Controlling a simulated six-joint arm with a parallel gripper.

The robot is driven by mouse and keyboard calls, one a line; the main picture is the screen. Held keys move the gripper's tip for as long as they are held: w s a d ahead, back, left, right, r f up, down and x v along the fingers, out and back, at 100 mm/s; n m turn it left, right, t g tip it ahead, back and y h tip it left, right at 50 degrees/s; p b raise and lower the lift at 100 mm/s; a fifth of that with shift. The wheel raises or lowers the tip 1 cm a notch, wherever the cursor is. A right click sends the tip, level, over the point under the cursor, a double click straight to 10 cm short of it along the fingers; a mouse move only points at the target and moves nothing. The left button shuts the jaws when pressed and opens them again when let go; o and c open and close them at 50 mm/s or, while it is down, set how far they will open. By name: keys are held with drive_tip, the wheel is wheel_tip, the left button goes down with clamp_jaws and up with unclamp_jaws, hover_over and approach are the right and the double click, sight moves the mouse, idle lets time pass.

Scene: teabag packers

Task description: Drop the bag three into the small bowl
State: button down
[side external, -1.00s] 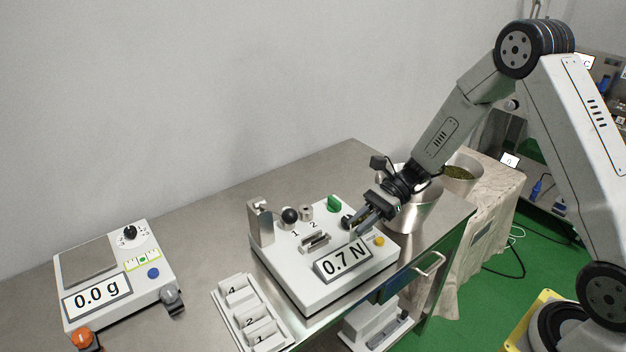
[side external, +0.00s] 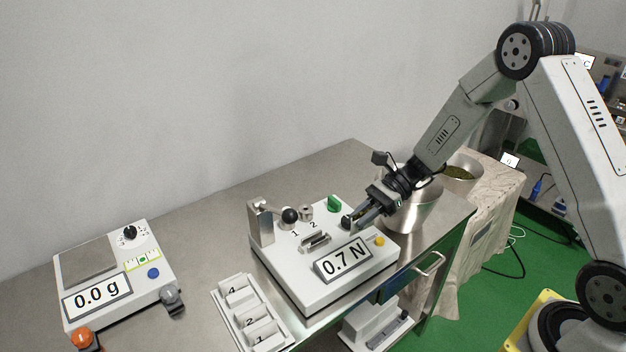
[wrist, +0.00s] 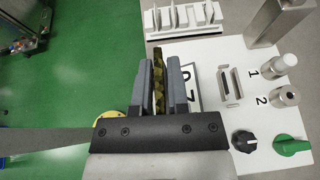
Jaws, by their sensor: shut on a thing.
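In the wrist view an olive-green, leafy-looking bag (wrist: 158,80) stands on edge between the two grey fingers of my gripper (wrist: 160,62). My gripper is shut on it. In the side view my gripper (side external: 363,217) is over the right part of the white tester, and the bag is mostly hidden by the fingers. A shiny metal bowl (side external: 418,212) stands just right of and behind my gripper, on the steel table's right end. A second metal bowl (side external: 461,180) with green leaf in it stands farther back on the cloth-covered table.
The white tester (side external: 300,283) reads 0.7 N and has a metal post and knobs. A numbered white rack (side external: 233,318) shows slot labels 4, 2 and 1. A scale (side external: 150,236) reading 0.0 g stands at left. The steel table behind the tester is clear.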

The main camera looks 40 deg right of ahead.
drive_tip(key=w+d+m+t+h, duration=0.1)
drive_tip(key=w+d+m+t, duration=0.1)
drive_tip(key=d, duration=0.7)
drive_tip(key=w+d+m+t+h, duration=0.1)
drive_tip(key=w+d+m+t, duration=0.2)
drive_tip(key=d, duration=0.7)
drive_tip(key=w+d+m+t+h, duration=0.2)
drive_tip(key=w+d+m+t, duration=0.1)
drive_tip(key=d, duration=0.7)
drive_tip(key=shift+w+d+r+m+t, duration=0.15)
drive_tip(key=shift+w+d+m+t, duration=0.15)
drive_tip(key=shift+t, duration=0.2)
drive_tip(key=shift+a, duration=0.1)
drive_tip(key=shift+f, duration=2.95)
drive_tip(key=c, duration=0.5)
unclamp_jaws()
drive_tip(key=shift+c, duration=0.2)
